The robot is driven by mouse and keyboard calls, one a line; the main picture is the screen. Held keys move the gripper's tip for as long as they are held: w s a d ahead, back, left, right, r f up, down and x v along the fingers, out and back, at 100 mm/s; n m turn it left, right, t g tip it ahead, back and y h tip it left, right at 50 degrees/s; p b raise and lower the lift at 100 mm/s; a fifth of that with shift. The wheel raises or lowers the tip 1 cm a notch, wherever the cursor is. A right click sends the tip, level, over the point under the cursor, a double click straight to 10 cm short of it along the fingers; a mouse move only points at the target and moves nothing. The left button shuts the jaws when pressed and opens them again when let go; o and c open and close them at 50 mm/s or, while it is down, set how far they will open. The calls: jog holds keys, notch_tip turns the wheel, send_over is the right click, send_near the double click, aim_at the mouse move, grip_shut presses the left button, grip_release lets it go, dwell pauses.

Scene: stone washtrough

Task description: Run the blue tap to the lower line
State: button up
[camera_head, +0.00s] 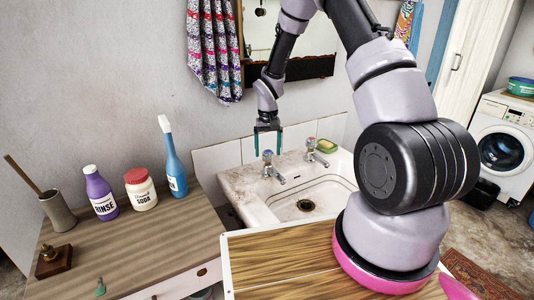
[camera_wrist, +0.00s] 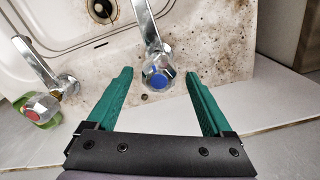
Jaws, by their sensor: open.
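The blue tap (camera_wrist: 158,76), a chrome tap with a blue disc on its knob, stands at the back of the stone washtrough (camera_head: 238,184). In the wrist view it sits between the tips of my gripper (camera_wrist: 158,80), with space on both sides. My gripper, with green fingers, is open and empty; in the head view it hangs (camera_head: 268,142) above the left tap (camera_head: 268,160). A second tap (camera_wrist: 60,86) has a red disc. The basin with its dark drain (camera_head: 306,205) shows no water. I cannot make out any fill line, and no water stream shows.
A green soap (camera_head: 326,146) lies beside the red tap. A purple rinse bottle (camera_head: 101,196), a soda jar (camera_head: 141,191) and a blue bottle (camera_head: 173,160) stand on the wooden counter at left. A mirror (camera_head: 285,35) and patterned towel (camera_head: 213,45) hang behind.

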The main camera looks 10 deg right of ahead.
jog(key=shift+f, duration=0.65)
grip_shut()
jog(key=shift+n, duration=3.1)
jog(key=shift+s, duration=0.1)
